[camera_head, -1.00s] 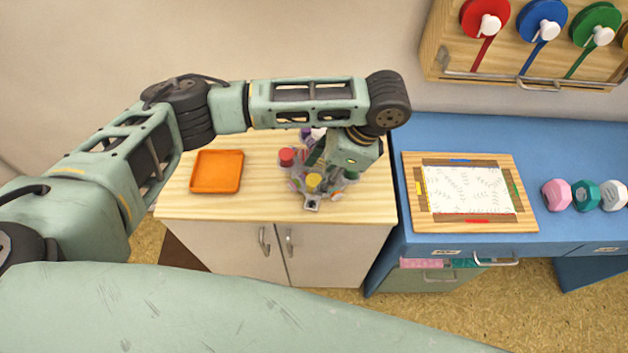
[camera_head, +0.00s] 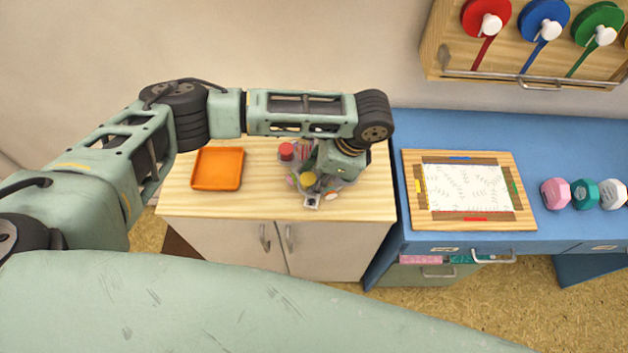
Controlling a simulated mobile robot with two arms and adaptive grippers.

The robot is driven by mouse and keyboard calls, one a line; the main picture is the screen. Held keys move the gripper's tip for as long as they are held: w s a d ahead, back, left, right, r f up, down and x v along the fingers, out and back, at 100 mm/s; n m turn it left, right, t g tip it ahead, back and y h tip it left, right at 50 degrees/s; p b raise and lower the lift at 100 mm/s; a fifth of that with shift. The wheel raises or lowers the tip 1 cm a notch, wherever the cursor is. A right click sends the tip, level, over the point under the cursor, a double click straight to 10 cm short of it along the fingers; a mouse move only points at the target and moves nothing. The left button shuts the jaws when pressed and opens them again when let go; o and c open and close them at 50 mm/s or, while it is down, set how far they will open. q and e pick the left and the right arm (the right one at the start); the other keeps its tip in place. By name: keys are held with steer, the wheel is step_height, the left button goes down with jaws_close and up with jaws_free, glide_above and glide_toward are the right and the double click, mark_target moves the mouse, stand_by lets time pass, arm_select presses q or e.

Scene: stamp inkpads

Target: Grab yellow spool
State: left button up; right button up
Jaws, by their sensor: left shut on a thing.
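The yellow spool (camera_head: 307,180) sits in the crowded round holder (camera_head: 347,184) on the wooden-topped cabinet. My left gripper (camera_head: 318,172) reaches down over the holder from the right, its palm close beside the yellow spool. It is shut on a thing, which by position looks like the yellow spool. The fingertips are mostly hidden, so the contact itself is not clear. A red spool (camera_head: 287,151) stands at the holder's back left. Other spools are partly covered by my gripper. My right gripper is not in view.
An orange tray (camera_head: 217,169) lies left of the holder, with bare wood (camera_head: 230,205) in front. On the blue desk (camera_head: 410,130) are a framed board (camera_head: 412,218) and pink, teal and white blocks (camera_head: 556,194). A ribbon rack (camera_head: 450,55) hangs behind.

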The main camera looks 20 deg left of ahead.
arm_select(q)
steer(key=shift+s+f, duration=0.15)
steer(key=shift+s, duration=0.15)
